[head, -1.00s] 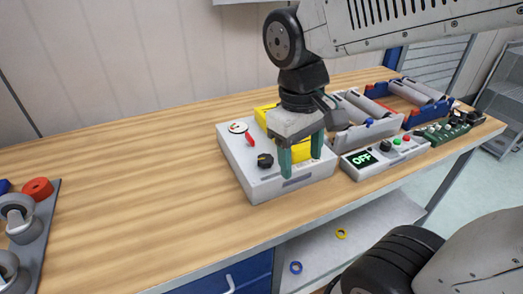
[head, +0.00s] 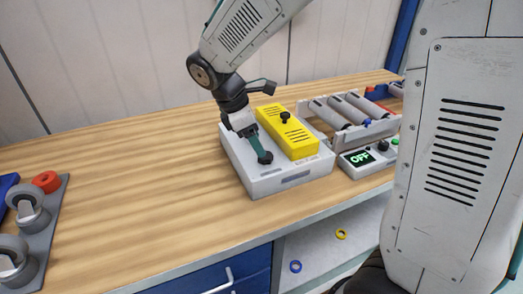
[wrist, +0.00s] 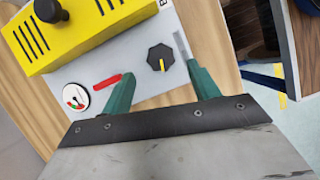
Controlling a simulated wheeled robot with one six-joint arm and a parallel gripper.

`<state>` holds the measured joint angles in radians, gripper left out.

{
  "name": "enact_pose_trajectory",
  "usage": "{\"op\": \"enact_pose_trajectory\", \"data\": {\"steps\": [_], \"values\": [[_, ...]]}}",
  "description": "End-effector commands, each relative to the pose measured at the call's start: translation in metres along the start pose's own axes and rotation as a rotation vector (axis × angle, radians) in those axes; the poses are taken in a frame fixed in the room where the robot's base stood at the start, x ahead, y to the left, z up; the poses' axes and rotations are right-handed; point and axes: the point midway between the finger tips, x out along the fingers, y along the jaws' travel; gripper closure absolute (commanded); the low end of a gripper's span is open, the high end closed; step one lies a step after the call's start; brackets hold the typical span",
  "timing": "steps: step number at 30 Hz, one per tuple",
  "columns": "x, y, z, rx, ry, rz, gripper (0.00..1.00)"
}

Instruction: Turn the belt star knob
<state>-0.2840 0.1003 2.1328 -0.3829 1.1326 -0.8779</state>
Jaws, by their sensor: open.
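A black, lobed star knob (head: 265,158) stands on the grey panel of the grey-and-yellow box (head: 285,182). In the wrist view the knob (wrist: 160,58) lies just beyond my fingertips, roughly between them. My gripper (head: 259,148) is over the knob in the head view, its green fingers pointing down at it. In the wrist view the gripper (wrist: 160,74) is open, with one finger on each side and a gap to the knob. Whether a finger touches the knob I cannot tell. The gripper holds nothing.
The box's yellow cover (head: 290,135) with its own black knob (head: 284,117) rises beside the gripper. A red pointer (wrist: 95,81) and dial (wrist: 75,97) lie near the left finger. Grey rollers (head: 348,107) stand behind.

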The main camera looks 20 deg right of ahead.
Motion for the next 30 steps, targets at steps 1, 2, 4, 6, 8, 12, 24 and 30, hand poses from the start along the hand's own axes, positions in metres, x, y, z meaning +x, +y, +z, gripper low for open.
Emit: {"op": "enact_pose_trajectory", "data": {"steps": [1, 2, 4, 6, 8, 12, 24, 30], "values": [[0.009, 0.000, 0.000, 0.001, -0.001, -0.002, 0.39], [0.014, 0.000, 0.000, 0.001, -0.001, -0.003, 0.39], [0.025, -0.001, -0.001, 0.000, 0.000, -0.003, 0.39], [0.033, 0.000, -0.001, -0.001, 0.000, -0.001, 0.39], [0.038, -0.001, -0.001, -0.001, 0.000, 0.000, 0.39], [0.044, -0.001, -0.002, -0.001, 0.001, 0.002, 0.39], [0.044, -0.001, -0.002, -0.001, 0.002, 0.002, 0.84], [0.044, -0.001, -0.003, 0.004, 0.002, 0.000, 0.84]]}}
